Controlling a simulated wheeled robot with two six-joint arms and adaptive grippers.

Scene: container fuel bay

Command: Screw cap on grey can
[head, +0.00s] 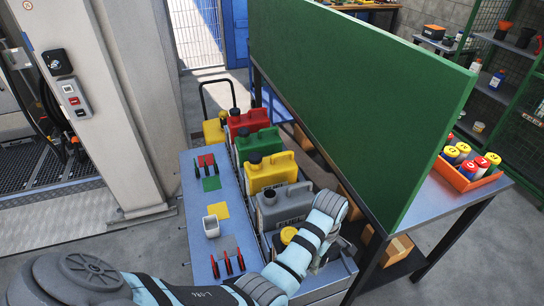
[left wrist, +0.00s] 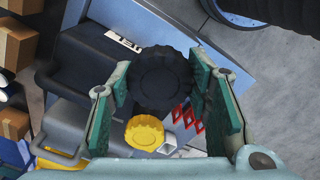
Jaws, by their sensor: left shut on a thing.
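The grey can (head: 293,204) stands in the row of cans. Its neck (head: 268,195) looks dark and open in the head view. My left gripper (left wrist: 162,92) is shut on a black ridged cap (left wrist: 163,82), which lies between its two fingers. In the head view my left arm reaches across the near end of the row and hides the fingertips and the held cap. A dark can body (left wrist: 90,65) with a label shows behind the cap. Whether the cap touches a neck cannot be told. A yellow cap (head: 288,235) shows beside my wrist, and in the left wrist view (left wrist: 145,132).
Yellow (head: 271,173), green (head: 258,145) and red (head: 248,122) cans stand behind the grey one. A tall green panel (head: 355,100) closes off the right side.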

